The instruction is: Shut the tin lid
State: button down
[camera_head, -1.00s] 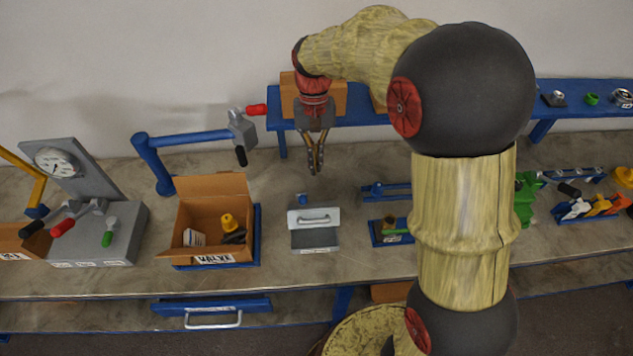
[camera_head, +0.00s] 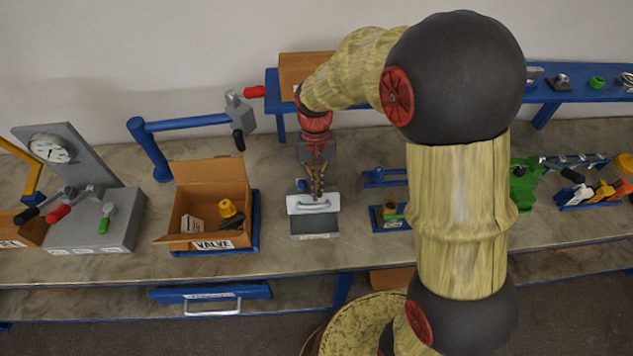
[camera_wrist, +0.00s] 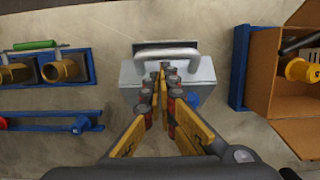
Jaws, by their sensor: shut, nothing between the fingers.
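The tin (camera_head: 314,228) is a small grey box on the bench. Its pale lid (camera_head: 296,210) carries a light bar handle (camera_head: 314,206). A darker strip shows below the lid on the front side, and I cannot tell how far the lid stands open. In the wrist view the lid (camera_wrist: 205,72) and handle (camera_wrist: 166,53) lie just ahead of the fingers. My gripper (camera_head: 318,195) is shut and empty, pointing down over the lid's rear part. Its fingertips (camera_wrist: 162,68) overlap the lid near the handle; contact is unclear.
An open cardboard box (camera_head: 211,190) with a yellow-topped item stands left of the tin on a blue tray. Blue fixtures (camera_head: 388,217) with brass parts stand to the right. A blue arm post (camera_head: 150,150) stands behind left. Bare bench lies in front of the tin.

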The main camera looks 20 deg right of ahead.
jog(key=shift+s, duration=0.1)
dwell(0.3)
jog(key=shift+s+a+f+t+b, duration=0.1)
jog(key=shift+s+f+t+b, duration=0.1)
jog(key=shift+s+t+b, duration=0.2)
jog(key=shift+s+a+f+t+b, duration=0.1)
jog(key=shift+s+f+t+b, duration=0.15)
jog(key=shift+s+b, duration=0.15)
jog(key=shift+s+a+f+t+b, duration=0.1)
jog(key=shift+s+t+b, duration=0.15)
jog(key=shift+s+b, duration=0.1)
jog(key=s+a+f+t+b, duration=0.1)
jog(key=s+f+t+b, duration=0.2)
jog(key=s+f+b, duration=0.3)
jog(key=shift+s+a+f+h, duration=0.2)
jog(key=shift+s+f+h, duration=0.25)
jog(key=shift+s, duration=0.15)
